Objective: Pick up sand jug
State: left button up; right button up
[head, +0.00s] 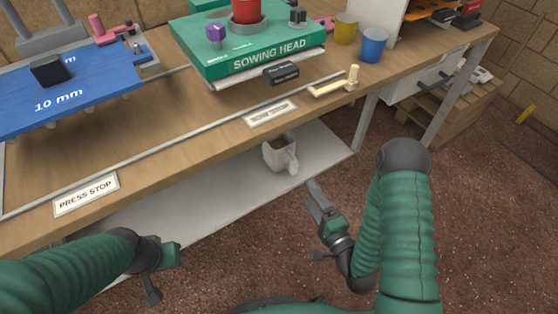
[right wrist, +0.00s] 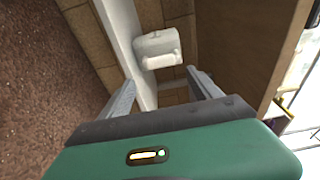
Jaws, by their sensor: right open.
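The sand jug (head: 281,155) is a whitish jug with a handle on its right side and dark brown contents. It stands upright on the pale lower shelf (head: 215,195) under the workbench. The jug also shows in the right wrist view (right wrist: 158,50), just beyond the fingertips. My right gripper (head: 315,190) is open and empty, in front of and to the right of the jug, apart from it. In the right wrist view its two fingers (right wrist: 160,80) are spread with the jug ahead between them. My left gripper (head: 163,268) is low at left; its jaw opening is unclear.
The wooden bench top (head: 130,165) overhangs the shelf and jug. On it are a green sowing head block (head: 245,50), a blue 10 mm plate (head: 80,85) and yellow (head: 345,28) and blue (head: 374,45) cups. A bench leg (head: 366,120) stands right of the jug.

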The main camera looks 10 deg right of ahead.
aim_at(295, 170)
jog(key=w+b, duration=0.2)
jog(key=w, duration=0.3)
jog(key=shift+w+f, duration=0.1)
jog(key=shift+w, duration=0.05)
jog(key=w+a+b, duration=0.1)
jog(key=w, duration=0.2)
jog(key=w+a+b, duration=0.1)
jog(key=w, duration=0.1)
jog(key=shift+w+a+b, duration=0.2)
jog(key=shift+a+b, duration=0.1)
jog(key=shift+b, duration=0.05)
jog(key=shift+w, duration=0.1)
jog(key=shift+d, duration=0.2)
jog(key=shift+c, duration=0.4)
pick_arm(q)
jog(key=f, duration=0.5)
jog(key=shift+d, duration=0.35)
pick_arm(e)
jog(key=c, duration=1.1)
jog(key=shift+o, duration=0.2)
